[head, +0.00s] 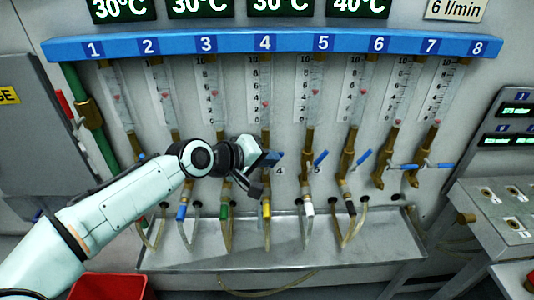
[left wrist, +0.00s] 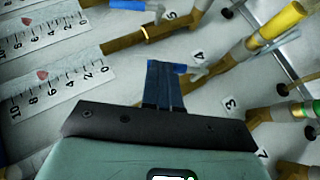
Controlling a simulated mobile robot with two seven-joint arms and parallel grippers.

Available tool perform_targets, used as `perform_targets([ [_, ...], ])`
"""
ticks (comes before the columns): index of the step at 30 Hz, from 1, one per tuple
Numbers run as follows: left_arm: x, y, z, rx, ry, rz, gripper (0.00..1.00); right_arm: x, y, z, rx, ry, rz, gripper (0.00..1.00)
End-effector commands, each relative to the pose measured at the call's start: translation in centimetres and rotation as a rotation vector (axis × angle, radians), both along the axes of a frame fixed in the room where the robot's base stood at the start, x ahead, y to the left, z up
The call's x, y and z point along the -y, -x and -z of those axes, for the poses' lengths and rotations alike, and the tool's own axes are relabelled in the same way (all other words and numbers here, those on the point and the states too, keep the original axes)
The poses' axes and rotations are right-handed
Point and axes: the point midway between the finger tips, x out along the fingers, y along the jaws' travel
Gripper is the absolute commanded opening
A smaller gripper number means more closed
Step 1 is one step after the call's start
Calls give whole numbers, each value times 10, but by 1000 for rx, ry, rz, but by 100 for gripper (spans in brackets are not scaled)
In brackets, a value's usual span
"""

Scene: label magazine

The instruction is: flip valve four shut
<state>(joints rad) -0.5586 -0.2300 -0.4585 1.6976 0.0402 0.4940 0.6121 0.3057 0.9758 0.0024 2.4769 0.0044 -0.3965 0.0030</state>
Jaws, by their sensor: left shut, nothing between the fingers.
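Valve four is the brass valve below the "4" column (head: 265,125). Its blue lever (head: 279,156) shows just right of my left gripper (head: 268,160). In the left wrist view the lever (left wrist: 181,68) shows at the fingertips of my left gripper (left wrist: 163,66), close to or touching them. The fingers are together with nothing between them. The brass body of valve four (left wrist: 224,66) is partly hidden by my gripper, and I cannot tell the lever's exact angle. My right gripper is not in view.
Blue levers of valve five (head: 320,158) and valve six (head: 365,155) slant up to the right. Those of valves seven (head: 404,166) and eight (head: 441,165) lie about level. A metal trough (head: 300,255) runs below the hoses. A red bin (head: 110,287) stands lower left.

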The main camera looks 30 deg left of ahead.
Motion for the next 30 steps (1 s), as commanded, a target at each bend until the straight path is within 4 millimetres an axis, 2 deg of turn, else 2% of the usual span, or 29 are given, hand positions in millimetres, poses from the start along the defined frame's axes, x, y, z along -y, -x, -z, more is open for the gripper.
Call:
perform_targets([
  [5,4,-3,-4,-40,-63,0,0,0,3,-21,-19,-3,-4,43],
  [12,13,-11,-5,-139,-228,0,0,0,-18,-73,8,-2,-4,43],
  [15,19,-14,-1,-187,-308,1,0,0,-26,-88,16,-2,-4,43],
  [20,27,-18,8,-265,-435,3,0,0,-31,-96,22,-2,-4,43],
  [30,39,-23,25,-416,-679,2,0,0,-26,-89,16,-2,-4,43],
])
